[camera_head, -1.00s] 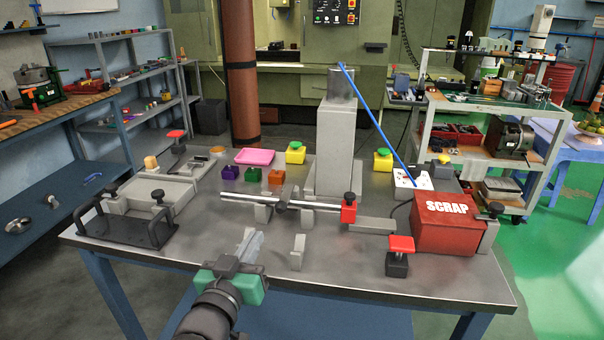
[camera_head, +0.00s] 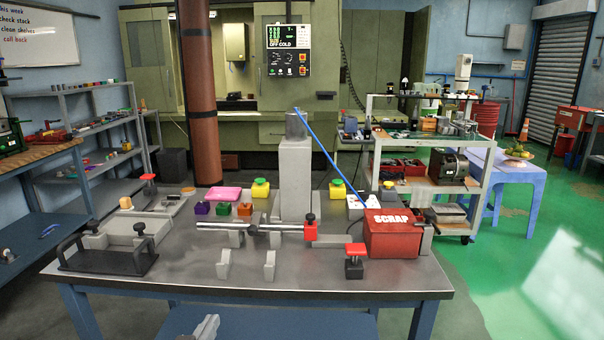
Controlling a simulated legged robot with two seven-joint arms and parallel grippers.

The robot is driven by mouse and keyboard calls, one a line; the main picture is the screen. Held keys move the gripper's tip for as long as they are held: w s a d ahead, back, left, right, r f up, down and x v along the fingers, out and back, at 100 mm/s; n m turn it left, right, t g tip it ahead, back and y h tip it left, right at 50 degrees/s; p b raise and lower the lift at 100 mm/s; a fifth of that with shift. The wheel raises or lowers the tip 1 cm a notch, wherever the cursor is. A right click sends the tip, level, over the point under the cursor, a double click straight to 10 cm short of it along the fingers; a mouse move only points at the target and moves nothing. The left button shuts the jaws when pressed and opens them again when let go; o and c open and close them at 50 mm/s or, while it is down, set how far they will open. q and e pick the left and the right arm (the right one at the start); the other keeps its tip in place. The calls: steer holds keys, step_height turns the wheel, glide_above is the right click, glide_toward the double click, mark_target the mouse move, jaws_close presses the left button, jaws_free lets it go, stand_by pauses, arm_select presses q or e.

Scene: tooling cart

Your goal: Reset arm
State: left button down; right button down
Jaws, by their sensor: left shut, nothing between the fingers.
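My left gripper (camera_head: 207,326) shows only as grey fingertips at the bottom edge of the head view, left of the middle. The fingers are together and hold nothing. They appear below and in front of the near edge of the grey-topped table (camera_head: 330,282), apart from it. The rest of my left arm is out of the picture. My right gripper is not in view.
The table carries a grey column (camera_head: 295,180) with a blue rod, a red SCRAP box (camera_head: 390,240), a horizontal bar (camera_head: 262,228), a black-handled tray (camera_head: 105,260) and several coloured blocks. A cart (camera_head: 400,160) stands behind right. Green floor at right is open.

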arm_select(q)
steer(key=s+a+f+g, duration=0.1)
steer(key=s+f+g, duration=0.5)
steer(key=s+f, duration=0.4)
steer(key=s+a+f+g, duration=0.1)
steer(key=s+f+g, duration=0.6)
steer(key=f, duration=0.6)
steer(key=w+d+p+v, duration=0.1)
steer(key=w+p+v, duration=0.1)
steer(key=p+v, duration=1)
steer(key=w+r+p+v, duration=0.1)
steer(key=w+p+v, duration=0.2)
steer(key=p+v, duration=0.9)
steer(key=shift+s+d+r+m+y+p, duration=0.3)
steer(key=shift+s+r+m+y+p, duration=0.15)
steer(key=shift+p, duration=0.15)
steer(key=shift+w, duration=0.1)
